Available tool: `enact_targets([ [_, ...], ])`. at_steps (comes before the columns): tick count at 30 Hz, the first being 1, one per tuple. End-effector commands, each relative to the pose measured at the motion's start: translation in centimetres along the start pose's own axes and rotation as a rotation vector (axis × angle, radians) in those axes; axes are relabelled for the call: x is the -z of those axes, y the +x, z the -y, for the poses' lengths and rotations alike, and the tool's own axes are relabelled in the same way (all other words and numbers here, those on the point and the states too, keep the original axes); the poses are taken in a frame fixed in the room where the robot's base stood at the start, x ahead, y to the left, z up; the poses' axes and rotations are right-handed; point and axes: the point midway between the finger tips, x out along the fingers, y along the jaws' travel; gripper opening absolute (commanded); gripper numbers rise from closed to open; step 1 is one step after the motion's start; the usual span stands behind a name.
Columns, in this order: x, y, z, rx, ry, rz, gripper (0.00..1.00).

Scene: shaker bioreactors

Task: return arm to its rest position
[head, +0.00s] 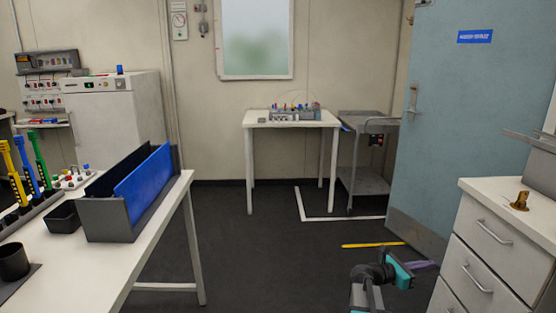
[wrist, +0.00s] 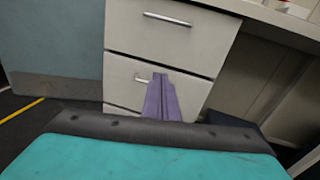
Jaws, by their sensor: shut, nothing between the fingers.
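My arm shows low at the right of the head view, with dark joints and a teal wrist part. My gripper (head: 426,265) is the purple piece beyond the teal part, pointing right toward the white drawer cabinet (head: 491,240). In the wrist view my gripper (wrist: 161,80) shows as two purple fingers pressed together, with nothing between them. Behind them are the cabinet's drawer fronts (wrist: 160,50) and handles. I cannot tell how far the fingertips are from the drawers.
A blue door (head: 455,120) stands behind the cabinet. A white table (head: 160,205) with a grey-and-blue rack (head: 145,185) is at left. A small white table (head: 291,121) and a grey cart (head: 368,183) stand at the back. The dark floor between is clear, with a yellow strip (head: 373,245).

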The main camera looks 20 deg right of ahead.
Motion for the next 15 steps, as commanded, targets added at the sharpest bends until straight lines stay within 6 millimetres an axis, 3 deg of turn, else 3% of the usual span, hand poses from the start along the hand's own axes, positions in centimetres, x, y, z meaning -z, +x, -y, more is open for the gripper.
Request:
enact_targets([
  [1,0.7,-1.9,-0.9,-0.028,-0.017,-0.017,0.00],
  [7,5.9,-8.5,-3.1,-0.110,-0.063,-0.116,0.00],
  [15,14.4,-17.8,-2.6,-0.168,-0.059,-0.315,0.00],
])
